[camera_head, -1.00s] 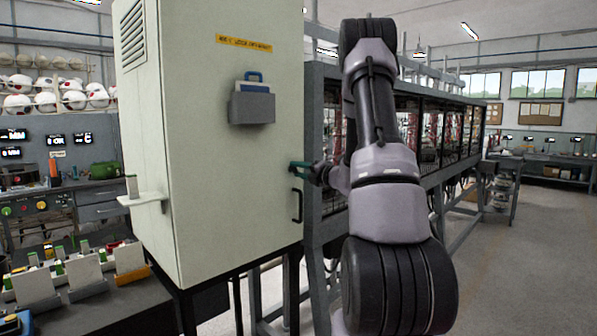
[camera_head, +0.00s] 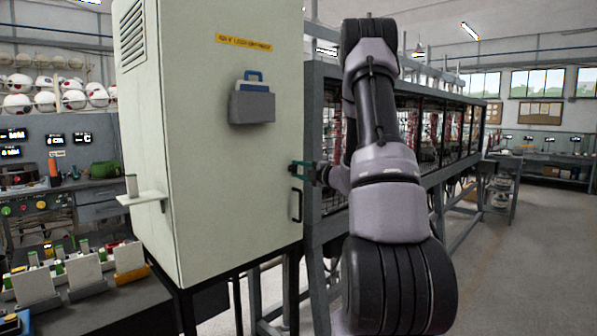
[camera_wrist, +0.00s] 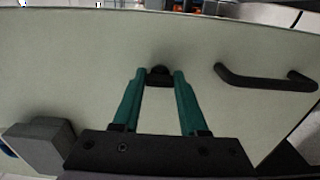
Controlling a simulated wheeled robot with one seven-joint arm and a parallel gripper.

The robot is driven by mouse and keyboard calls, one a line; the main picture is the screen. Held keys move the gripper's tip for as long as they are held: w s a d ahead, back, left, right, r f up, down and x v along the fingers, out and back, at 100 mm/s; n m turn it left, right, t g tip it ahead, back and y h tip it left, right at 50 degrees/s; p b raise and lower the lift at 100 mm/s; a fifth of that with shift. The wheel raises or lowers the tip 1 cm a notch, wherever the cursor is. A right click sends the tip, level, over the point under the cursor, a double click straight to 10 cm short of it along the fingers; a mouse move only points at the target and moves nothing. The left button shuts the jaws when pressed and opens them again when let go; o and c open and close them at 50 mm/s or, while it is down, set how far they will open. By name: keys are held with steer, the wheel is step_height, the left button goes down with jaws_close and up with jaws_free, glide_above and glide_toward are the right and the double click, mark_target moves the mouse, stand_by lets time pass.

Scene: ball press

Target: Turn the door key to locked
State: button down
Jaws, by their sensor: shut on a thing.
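A pale cabinet door (camera_head: 230,190) stands closed in the head view, its face also filling most of the wrist view (camera_wrist: 70,75). My gripper (camera_head: 295,169) is at the door's right edge, above the handle. In the wrist view its two teal fingers (camera_wrist: 159,76) sit on either side of a small dark key (camera_wrist: 159,71) at the door face, shut on it. Most of the key is hidden between the fingertips, so its angle is hard to read. In the head view the gripper hides the key.
A black door handle (camera_head: 297,206) sits just below my gripper; it also shows in the wrist view (camera_wrist: 265,79). A grey holder (camera_head: 251,106) with a blue item sticks out from the door higher up. A framed machine (camera_head: 440,140) stands behind my arm.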

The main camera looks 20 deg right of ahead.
steer(key=shift+c, duration=2.2)
jaws_free()
steer(key=v, duration=1.1)
steer(key=shift+w, duration=0.1)
